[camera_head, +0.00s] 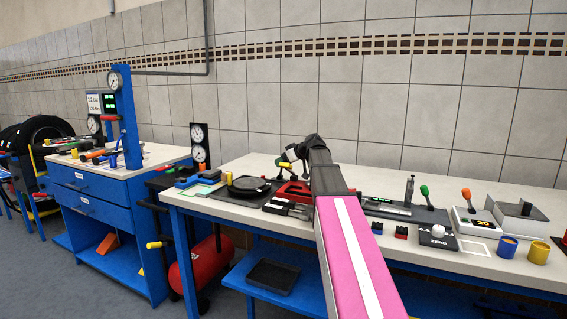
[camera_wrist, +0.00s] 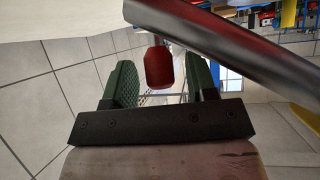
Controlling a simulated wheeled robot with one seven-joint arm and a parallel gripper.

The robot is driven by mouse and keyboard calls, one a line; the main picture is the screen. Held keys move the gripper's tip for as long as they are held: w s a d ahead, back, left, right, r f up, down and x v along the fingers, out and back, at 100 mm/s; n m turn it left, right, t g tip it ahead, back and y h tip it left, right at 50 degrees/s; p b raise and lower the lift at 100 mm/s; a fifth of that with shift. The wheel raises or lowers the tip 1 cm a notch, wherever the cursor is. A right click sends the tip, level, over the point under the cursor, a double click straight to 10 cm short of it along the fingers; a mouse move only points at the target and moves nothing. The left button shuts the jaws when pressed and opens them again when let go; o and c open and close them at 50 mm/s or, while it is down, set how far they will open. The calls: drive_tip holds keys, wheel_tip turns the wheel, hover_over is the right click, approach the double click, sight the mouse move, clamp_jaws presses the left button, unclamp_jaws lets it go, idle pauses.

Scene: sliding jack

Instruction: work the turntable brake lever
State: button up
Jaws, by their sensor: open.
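My gripper (camera_wrist: 163,78) is open, with its two green ridged fingers apart in the wrist view. A red knob (camera_wrist: 158,66) shows between the fingers, with a gap on each side. I cannot tell how deep between them it sits, and I cannot be sure that it is the brake lever's knob. In the head view, a dark round turntable (camera_head: 249,184) lies on the bench, left of my arm. My arm hides part of the bench there, and the brake lever is not clearly seen in that view.
A long dark bar (camera_wrist: 240,55) crosses the wrist view close to the right finger. On the bench (camera_head: 222,205), a green-knobbed lever (camera_head: 424,191) and an orange-knobbed lever (camera_head: 466,194) stand to the right. A blue cabinet (camera_head: 115,205) stands left.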

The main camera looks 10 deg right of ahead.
drive_tip(key=v, duration=1.1)
